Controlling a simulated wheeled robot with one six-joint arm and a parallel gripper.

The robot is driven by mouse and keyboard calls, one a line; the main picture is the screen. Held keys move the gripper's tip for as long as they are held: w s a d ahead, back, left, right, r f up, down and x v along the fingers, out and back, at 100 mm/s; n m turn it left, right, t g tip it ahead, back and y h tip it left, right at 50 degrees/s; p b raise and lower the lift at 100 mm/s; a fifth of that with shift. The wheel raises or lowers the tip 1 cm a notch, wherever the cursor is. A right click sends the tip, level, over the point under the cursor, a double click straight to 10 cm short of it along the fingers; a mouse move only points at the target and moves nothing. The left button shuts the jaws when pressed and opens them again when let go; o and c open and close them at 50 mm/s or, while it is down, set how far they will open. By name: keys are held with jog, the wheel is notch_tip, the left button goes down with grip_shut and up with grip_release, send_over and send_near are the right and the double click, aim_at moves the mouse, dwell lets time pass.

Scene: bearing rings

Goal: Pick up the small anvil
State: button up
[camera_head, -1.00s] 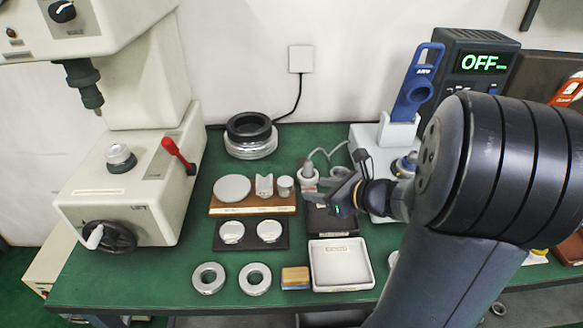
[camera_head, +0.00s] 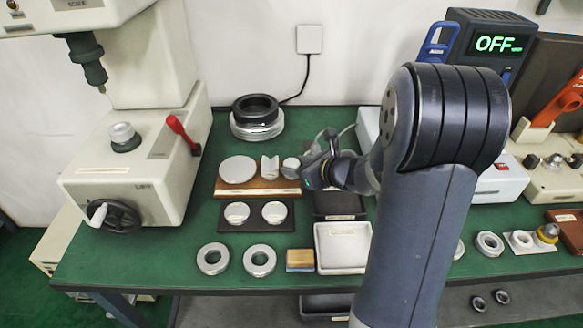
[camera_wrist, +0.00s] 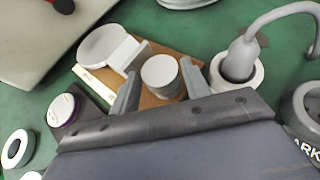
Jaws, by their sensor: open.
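The small anvil is a short, light grey cylinder (camera_head: 290,163) at the right end of a wooden board (camera_head: 232,187). It stands upright in the wrist view (camera_wrist: 161,77). My gripper (camera_head: 300,168) is open at the board's right end. In the wrist view, its two fingers (camera_wrist: 160,70) show to the left and right of the small anvil, with gaps on both sides. Whether the fingers are low enough to surround it is not clear. A V-notched anvil (camera_head: 269,168) and a wide flat disc anvil (camera_head: 237,169) share the board.
A white cup holder with a grey tool (camera_wrist: 237,68) and its cable stand close to the right finger. A black plate with two discs (camera_head: 257,221) lies in front of the board. A white tray (camera_head: 343,248) is to the front right. Black and silver rings (camera_head: 257,117) are stacked behind.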

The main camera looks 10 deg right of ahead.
jog(key=shift+c, duration=0.5)
jog(key=c, duration=0.8)
jog(key=shift+o, duration=0.2)
jog(key=shift+r, duration=0.1)
